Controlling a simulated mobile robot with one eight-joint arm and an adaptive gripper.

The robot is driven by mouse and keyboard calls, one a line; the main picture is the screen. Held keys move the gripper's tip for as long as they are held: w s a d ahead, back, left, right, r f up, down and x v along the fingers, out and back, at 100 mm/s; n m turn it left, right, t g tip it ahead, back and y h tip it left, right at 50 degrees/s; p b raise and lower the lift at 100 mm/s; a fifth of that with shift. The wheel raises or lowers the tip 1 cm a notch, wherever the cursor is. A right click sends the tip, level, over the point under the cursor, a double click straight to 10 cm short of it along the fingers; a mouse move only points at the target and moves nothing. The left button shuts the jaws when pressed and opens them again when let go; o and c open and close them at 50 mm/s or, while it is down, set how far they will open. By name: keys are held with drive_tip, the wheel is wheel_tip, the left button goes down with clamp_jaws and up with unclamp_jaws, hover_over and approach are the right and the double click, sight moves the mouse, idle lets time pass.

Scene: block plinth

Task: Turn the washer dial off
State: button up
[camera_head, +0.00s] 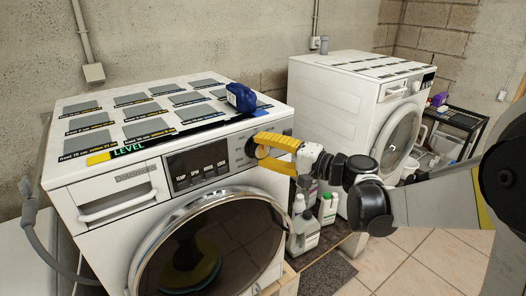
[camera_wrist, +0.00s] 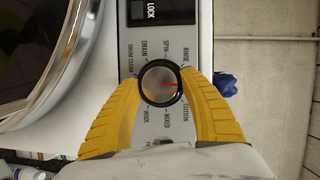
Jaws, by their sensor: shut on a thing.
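The washer dial (camera_wrist: 158,86) is a round silver knob with a black rim on the near washer's grey control panel. Its red pointer line points to the right in the wrist view, between the RINSE and COTTON labels. DRAIN, SPIN, MIXED and WOOL labels also surround it. My yellow gripper (camera_wrist: 161,92) is shut around the dial, one finger on each side. In the head view, my gripper (camera_head: 262,147) reaches the near washer (camera_head: 110,225) from the right, and its fingers partly hide the dial (camera_head: 251,147). Some labels below the dial are hard to read.
A blue object (camera_head: 240,97) stands on the washer's top, which bears several grey labelled squares. Left of the dial is a display with buttons (camera_head: 195,164), and below is the round door (camera_head: 205,255). White bottles (camera_head: 305,230) stand beside a second washer (camera_head: 340,110).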

idle(0.3)
drive_tip(key=o, duration=1.2)
drive_tip(key=v, duration=1.2)
